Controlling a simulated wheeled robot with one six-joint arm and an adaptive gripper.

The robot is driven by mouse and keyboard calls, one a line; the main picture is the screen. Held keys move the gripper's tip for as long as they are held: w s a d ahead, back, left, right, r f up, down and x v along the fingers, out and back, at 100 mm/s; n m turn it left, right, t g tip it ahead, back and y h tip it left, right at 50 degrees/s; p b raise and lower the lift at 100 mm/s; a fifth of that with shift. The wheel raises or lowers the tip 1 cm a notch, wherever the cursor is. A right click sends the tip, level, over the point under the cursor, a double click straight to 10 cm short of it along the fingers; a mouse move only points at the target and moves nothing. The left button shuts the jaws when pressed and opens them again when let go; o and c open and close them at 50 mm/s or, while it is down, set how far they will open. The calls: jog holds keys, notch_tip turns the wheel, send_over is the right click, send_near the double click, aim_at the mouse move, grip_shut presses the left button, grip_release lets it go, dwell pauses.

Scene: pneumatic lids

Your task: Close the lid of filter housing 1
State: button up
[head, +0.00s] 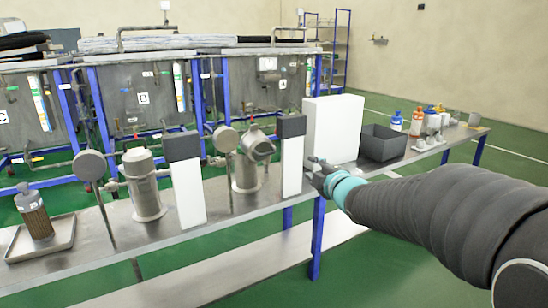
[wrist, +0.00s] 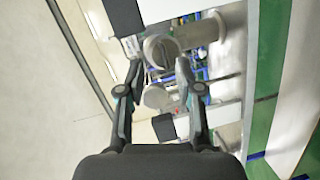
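Two metal cylindrical filter housings stand on the bench in the head view, a nearer-left one (head: 146,198) and one to its right (head: 245,178). I cannot read which is number 1. The right one has a round lid (head: 259,147) that looks tilted at its top; the left one's top (head: 137,156) looks flatter. A round grey disc on a thin rod stands beside each, at left (head: 90,165) and right (head: 225,139). My gripper (head: 318,170) is right of the right housing, beyond a white block. In the wrist view my gripper (wrist: 160,82) is open, with nothing between its fingertips.
White blocks with dark tops stand beside the housings, one left (head: 188,190) and one right (head: 291,165). A large white box (head: 332,130), a dark bin (head: 383,143) and several bottles (head: 417,121) stand farther right. A tray (head: 40,240) holds a brown filter (head: 34,212).

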aim_at(269, 153)
jog(key=w+a+n+y, duration=0.1)
jog(key=w+a, duration=0.3)
jog(key=w+a+f+n+y, duration=0.1)
jog(key=w+a+n, duration=0.1)
jog(key=w+a, duration=0.2)
jog(key=w+a+n+y, duration=0.1)
jog(key=w+a+y, duration=0.1)
jog(key=w+a, duration=0.2)
jog(key=shift+w+a+f+n+g+p, duration=0.15)
jog(key=shift+w+a+f+n+p, duration=0.05)
jog(key=shift+w, duration=0.3)
jog(key=shift+w+a+f+n+g+p, duration=0.15)
jog(key=shift+w+a+n+p, duration=0.05)
jog(key=shift+w, duration=0.25)
grip_shut()
